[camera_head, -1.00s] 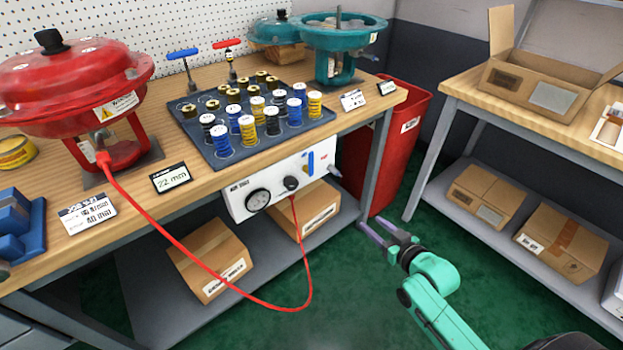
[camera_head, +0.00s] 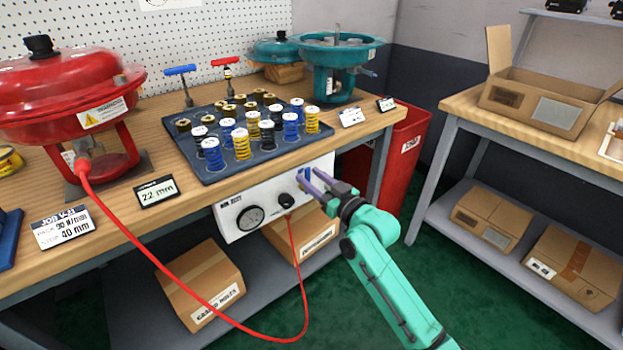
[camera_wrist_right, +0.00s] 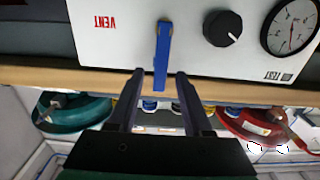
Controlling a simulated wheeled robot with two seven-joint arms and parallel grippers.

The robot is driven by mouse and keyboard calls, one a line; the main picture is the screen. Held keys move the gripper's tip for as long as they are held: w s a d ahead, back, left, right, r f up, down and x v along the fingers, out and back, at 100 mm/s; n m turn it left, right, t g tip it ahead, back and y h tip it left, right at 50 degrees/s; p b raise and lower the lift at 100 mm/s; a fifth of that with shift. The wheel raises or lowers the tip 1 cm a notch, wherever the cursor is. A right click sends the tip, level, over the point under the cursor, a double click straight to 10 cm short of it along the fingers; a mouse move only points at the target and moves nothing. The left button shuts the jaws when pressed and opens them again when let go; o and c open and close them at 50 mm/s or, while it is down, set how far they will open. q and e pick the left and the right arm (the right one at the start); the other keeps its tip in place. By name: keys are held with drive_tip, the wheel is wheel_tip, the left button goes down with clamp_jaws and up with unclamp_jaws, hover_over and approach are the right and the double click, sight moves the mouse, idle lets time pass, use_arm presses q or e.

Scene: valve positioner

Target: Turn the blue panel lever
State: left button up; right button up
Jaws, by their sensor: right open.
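The blue panel lever (camera_wrist_right: 162,50) is on the front of the white panel (camera_wrist_right: 110,45), close to upright in the right wrist view, where the picture is upside down. It also shows in the head view (camera_head: 307,174), partly covered by my gripper. My right gripper (camera_wrist_right: 160,74) is open, one finger on each side of the lever's free end. A gap shows on both sides, and I cannot tell how deep the fingers reach. In the head view my right gripper (camera_head: 312,177) is at the panel's right part. My left gripper is out of view.
A black knob (camera_wrist_right: 222,28) and a round gauge (camera_wrist_right: 290,27) sit beside the lever. A red hose (camera_head: 299,265) hangs from the panel. The workbench edge (camera_head: 230,185) runs above it, and a red bin (camera_head: 405,165) stands to the right.

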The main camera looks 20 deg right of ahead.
drive_tip(key=shift+w+a, duration=0.1)
drive_tip(key=shift+w, duration=0.15)
clamp_jaws()
idle(1.3)
